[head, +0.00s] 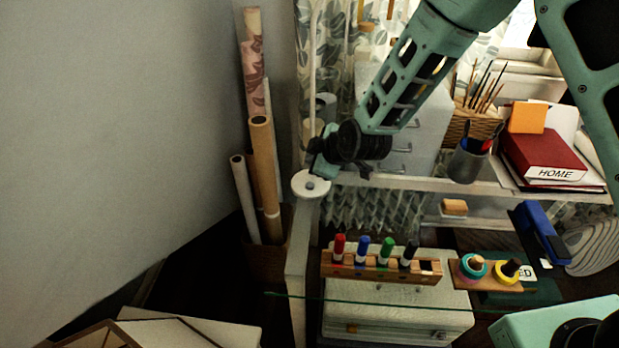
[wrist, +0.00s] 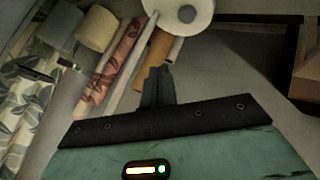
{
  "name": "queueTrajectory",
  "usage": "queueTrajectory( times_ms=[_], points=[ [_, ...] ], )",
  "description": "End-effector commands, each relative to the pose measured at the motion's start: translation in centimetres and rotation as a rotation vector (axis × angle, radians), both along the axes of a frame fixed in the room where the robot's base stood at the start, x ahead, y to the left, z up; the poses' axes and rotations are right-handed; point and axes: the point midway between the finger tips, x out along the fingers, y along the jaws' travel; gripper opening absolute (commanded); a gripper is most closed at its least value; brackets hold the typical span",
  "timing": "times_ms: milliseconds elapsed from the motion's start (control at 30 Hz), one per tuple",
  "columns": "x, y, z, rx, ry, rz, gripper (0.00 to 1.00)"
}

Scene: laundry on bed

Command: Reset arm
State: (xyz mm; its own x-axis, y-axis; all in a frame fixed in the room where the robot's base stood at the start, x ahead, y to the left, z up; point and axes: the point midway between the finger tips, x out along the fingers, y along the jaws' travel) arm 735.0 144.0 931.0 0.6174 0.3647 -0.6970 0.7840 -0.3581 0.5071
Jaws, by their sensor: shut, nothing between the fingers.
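My gripper (head: 322,167) is in the middle of the head view, at the lower end of my teal arm, beside the white round disc (head: 310,184) on top of the pale post. In the wrist view my gripper's dark fingers (wrist: 158,82) are together with nothing between them. The white disc with its grey centre (wrist: 188,12) shows just beyond the fingertips there. I cannot tell if the fingers touch it.
Tall rolls (head: 262,165) stand in a bin on the left. A marker rack (head: 380,268) and tape rolls (head: 472,266) are below. A pen cup (head: 467,160), a basket (head: 470,128) and a red HOME book (head: 543,155) are right. The left wall side is clear.

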Motion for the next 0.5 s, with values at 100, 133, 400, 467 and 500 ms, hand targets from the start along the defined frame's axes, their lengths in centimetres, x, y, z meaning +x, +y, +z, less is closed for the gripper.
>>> queueTrajectory(
  times_ms=[100, 133, 400, 467, 500],
  points=[
    [0.0, 0.0, 0.0, 0.000, 0.000, 0.000, 0.00],
    [0.0, 0.0, 0.0, 0.000, 0.000, 0.000, 0.00],
    [-3.6, 1.2, 3.3, 0.044, 0.121, -0.015, 0.00],
    [-6.0, 1.6, 4.9, 0.061, 0.195, -0.031, 0.00],
    [-7.8, 1.7, 6.1, 0.069, 0.250, -0.047, 0.00]
  ],
)
